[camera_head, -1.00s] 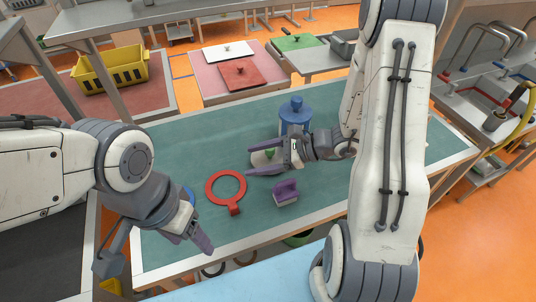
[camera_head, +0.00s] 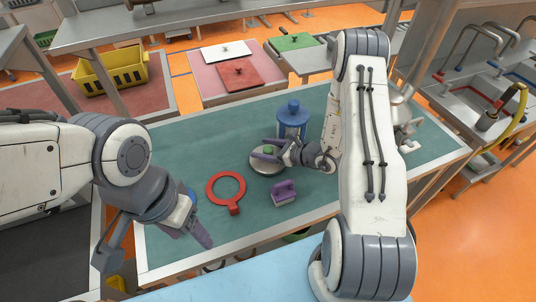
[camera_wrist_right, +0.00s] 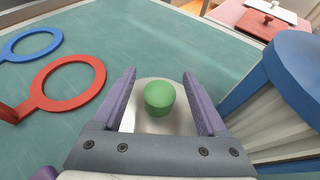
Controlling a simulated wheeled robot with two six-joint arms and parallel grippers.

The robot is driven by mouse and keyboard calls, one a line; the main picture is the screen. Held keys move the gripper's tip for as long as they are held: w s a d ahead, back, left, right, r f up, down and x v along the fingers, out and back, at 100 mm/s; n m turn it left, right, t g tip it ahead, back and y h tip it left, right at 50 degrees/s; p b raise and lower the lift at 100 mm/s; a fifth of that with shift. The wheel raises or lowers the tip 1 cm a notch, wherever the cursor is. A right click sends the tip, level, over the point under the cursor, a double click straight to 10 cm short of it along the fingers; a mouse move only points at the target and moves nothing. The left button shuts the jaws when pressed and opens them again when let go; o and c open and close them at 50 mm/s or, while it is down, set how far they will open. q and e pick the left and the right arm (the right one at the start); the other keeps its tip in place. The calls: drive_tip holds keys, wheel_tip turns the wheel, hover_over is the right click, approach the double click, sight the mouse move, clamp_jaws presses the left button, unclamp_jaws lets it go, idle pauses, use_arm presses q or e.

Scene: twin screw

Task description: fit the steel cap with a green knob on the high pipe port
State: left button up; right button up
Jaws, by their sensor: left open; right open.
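The steel cap (camera_head: 264,168) is a round disc with a green knob (camera_head: 268,150) on top, lying on the green table near the blue-lidded canister. My right gripper (camera_head: 265,149) is open at the knob. In the right wrist view the green knob (camera_wrist_right: 160,98) stands between its two purple fingers (camera_wrist_right: 160,76), with gaps on both sides. My left gripper (camera_head: 200,232) is open and empty, low over the front left of the table. A steel fixture (camera_head: 402,108) at the table's right is partly hidden behind my right arm; I cannot tell whether it is the high pipe port.
A canister with a blue lid (camera_head: 293,112) stands close behind the cap. A red ring (camera_head: 225,203) with a tab and a purple-handled block (camera_head: 284,193) lie in front. A blue ring (camera_wrist_right: 30,43) lies left of the red one. The table's left back is clear.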

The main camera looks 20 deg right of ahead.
drive_tip(key=shift+x, duration=0.8)
clamp_jaws()
drive_tip(key=shift+r, duration=0.1)
